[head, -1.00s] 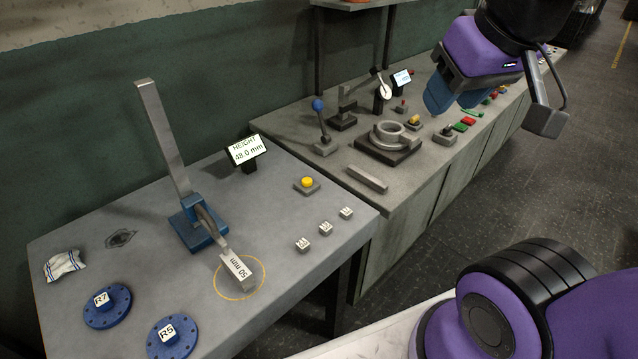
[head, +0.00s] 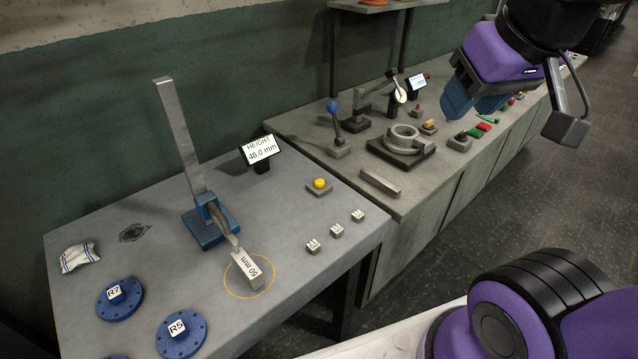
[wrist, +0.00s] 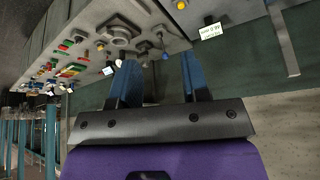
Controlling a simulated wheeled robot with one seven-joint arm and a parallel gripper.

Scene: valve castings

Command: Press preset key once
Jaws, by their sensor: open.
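A yellow button (head: 319,183) on a small grey base sits on the near grey table; no label on it can be read. Its yellow top also shows at the top edge of the wrist view (wrist: 181,5). Behind it on the left a display (head: 260,150) reads HEIGHT 48.0 mm. A blue-based height gauge (head: 205,228) stands nearby, its arm reaching down to a block marked 50 mm (head: 251,272) inside a yellow ring. My gripper (head: 472,103) is open and empty, in the air at the upper right, well apart from the button. Its blue fingers (wrist: 161,80) show in the wrist view.
Three small labelled blocks (head: 336,230) lie in a row in front of the button. Blue flanges R7 (head: 120,305) and R5 (head: 181,335) and a cloth (head: 79,257) lie at left. A farther bench holds a ring casting (head: 402,139), a blue-knobbed lever (head: 334,120) and a bar (head: 380,184).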

